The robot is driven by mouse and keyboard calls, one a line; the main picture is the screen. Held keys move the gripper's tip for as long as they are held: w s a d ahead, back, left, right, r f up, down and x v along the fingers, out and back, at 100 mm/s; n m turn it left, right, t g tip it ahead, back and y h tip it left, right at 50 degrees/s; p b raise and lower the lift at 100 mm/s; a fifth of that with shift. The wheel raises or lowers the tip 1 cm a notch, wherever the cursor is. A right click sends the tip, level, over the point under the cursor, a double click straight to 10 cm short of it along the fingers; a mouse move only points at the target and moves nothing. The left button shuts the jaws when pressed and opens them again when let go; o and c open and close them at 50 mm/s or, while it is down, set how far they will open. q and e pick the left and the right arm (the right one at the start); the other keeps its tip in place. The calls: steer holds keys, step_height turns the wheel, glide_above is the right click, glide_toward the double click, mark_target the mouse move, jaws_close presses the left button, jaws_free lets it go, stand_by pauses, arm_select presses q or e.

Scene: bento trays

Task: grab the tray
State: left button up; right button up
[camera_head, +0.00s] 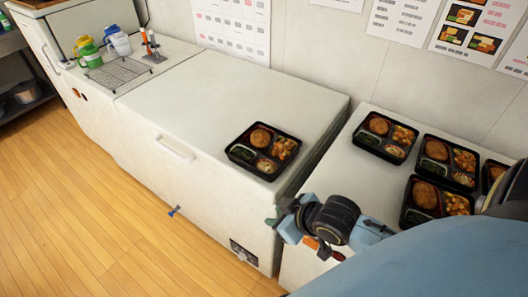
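A black bento tray (232,153) with food in its compartments sits alone on the white chest freezer lid, near its right edge. Several more filled bento trays stand on the white surface to the right, among them a back left one (358,139), a middle one (421,160) and a front one (404,214). My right gripper (280,213) is beside the freezer's front right corner, nearer than the lone tray and apart from it. Its fingers are small and partly hidden by the wrist, so I cannot tell their opening. My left gripper is not in view.
The freezer lid (190,105) is clear left of the lone tray. At the far left are a wire rack (117,74), coloured bottles (90,54) and a small holder (152,48). A gap separates the freezer from the right surface. Wooden floor lies in front.

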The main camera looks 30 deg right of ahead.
steer(key=w+d+r+t+y, duration=0.1)
steer(key=w+d, duration=0.1)
steer(key=w, duration=0.1)
steer(key=w+d+r+t, duration=0.1)
steer(key=w+d+r, duration=0.1)
steer(key=w, duration=0.1)
steer(key=w+d+r+t+y, duration=0.1)
steer(key=w+d+t, duration=0.1)
steer(key=w, duration=0.1)
steer(key=shift+w+d+r+n+y, duration=0.25)
steer(key=shift+d+r+n+y, duration=0.05)
steer(key=shift+r, duration=0.05)
glide_toward(240, 160)
steer(key=shift+b+x, duration=0.45)
steer(key=shift+x, duration=0.7)
steer(key=shift+b+x, duration=0.35)
steer(key=shift+x, duration=2.55)
steer(key=shift+f, duration=0.15)
jaws_close()
